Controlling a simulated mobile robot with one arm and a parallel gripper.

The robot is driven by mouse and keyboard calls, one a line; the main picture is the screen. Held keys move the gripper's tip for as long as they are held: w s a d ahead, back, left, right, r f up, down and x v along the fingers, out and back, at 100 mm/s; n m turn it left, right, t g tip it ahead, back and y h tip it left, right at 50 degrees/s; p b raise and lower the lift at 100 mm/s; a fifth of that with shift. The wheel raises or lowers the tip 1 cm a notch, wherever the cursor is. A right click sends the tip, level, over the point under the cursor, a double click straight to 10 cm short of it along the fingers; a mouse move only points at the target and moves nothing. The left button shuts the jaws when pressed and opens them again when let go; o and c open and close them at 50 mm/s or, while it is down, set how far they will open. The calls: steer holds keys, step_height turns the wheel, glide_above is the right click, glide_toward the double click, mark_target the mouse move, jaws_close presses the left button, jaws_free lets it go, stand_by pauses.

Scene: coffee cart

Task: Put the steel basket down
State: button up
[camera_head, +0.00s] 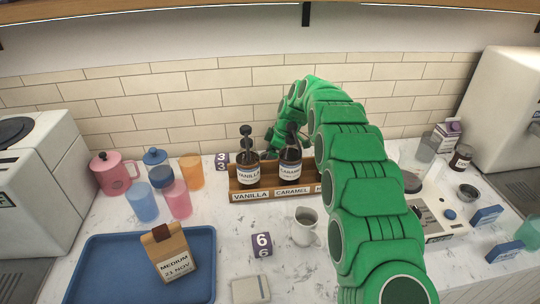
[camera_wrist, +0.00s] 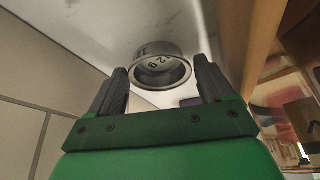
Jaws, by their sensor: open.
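The steel basket (camera_wrist: 160,72), a short round metal cup with dark markings on its side, shows in the wrist view on the pale counter. It lies ahead of and between the fingertips of my gripper (camera_wrist: 160,64). The two dark fingers are spread apart, with a visible gap on each side of the basket. I cannot tell how far beyond the fingertips it is. In the head view my green arm reaches over the syrup rack toward the tiled wall. There the basket and the fingertips are hidden behind the bottles and arm.
The wooden syrup rack (camera_head: 273,195) holds a vanilla bottle (camera_head: 248,174) and a caramel bottle (camera_head: 290,172) close to my arm. The tiled wall (camera_wrist: 50,110) is near on the left in the wrist view. A metal pitcher (camera_head: 305,228) and a blue tray (camera_head: 95,265) stand in front.

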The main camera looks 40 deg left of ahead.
steer(key=shift+r, duration=0.1)
steer(key=v, duration=1.2)
steer(key=shift+d, duration=0.1)
stand_by(1.3)
steer(key=shift+o, duration=1.2)
